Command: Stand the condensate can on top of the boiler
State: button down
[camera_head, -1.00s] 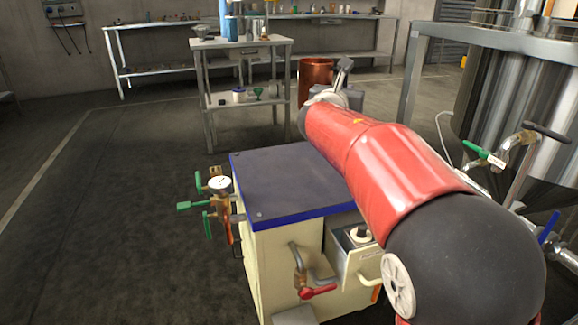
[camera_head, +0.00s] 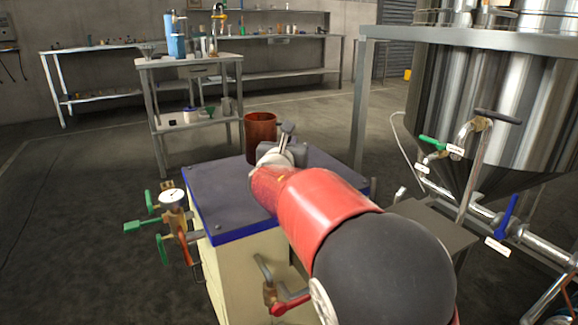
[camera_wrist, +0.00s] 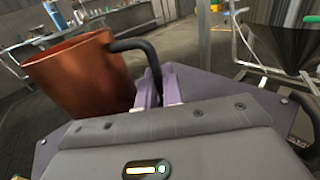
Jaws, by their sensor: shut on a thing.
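The condensate can is an open copper-brown cylinder (camera_head: 260,137) with a dark handle. It appears upright in the head view, at the far edge of the boiler's dark top (camera_head: 235,200). In the wrist view the can (camera_wrist: 80,75) is at left, with its black curved handle (camera_wrist: 135,44) running to my gripper (camera_wrist: 160,88). The fingers are shut on that handle. In the head view my gripper (camera_head: 286,138) is just right of the can, partly hidden by my arm. The can's base is partly hidden, so I cannot tell whether it touches the boiler.
A pressure gauge with green-handled valves (camera_head: 172,205) sticks out left of the boiler. A large steel tank (camera_head: 480,100) with pipes and valves stands at right. A grey shelf table (camera_head: 190,62) with bottles stands behind. Open floor lies at left.

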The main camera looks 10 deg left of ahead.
notch_tip(320, 180, down, 5)
jog(key=shift+b, duration=0.6)
jog(key=shift+f, duration=0.15)
jog(key=c, duration=1.5)
grip_release()
jog(key=shift+c, duration=0.2)
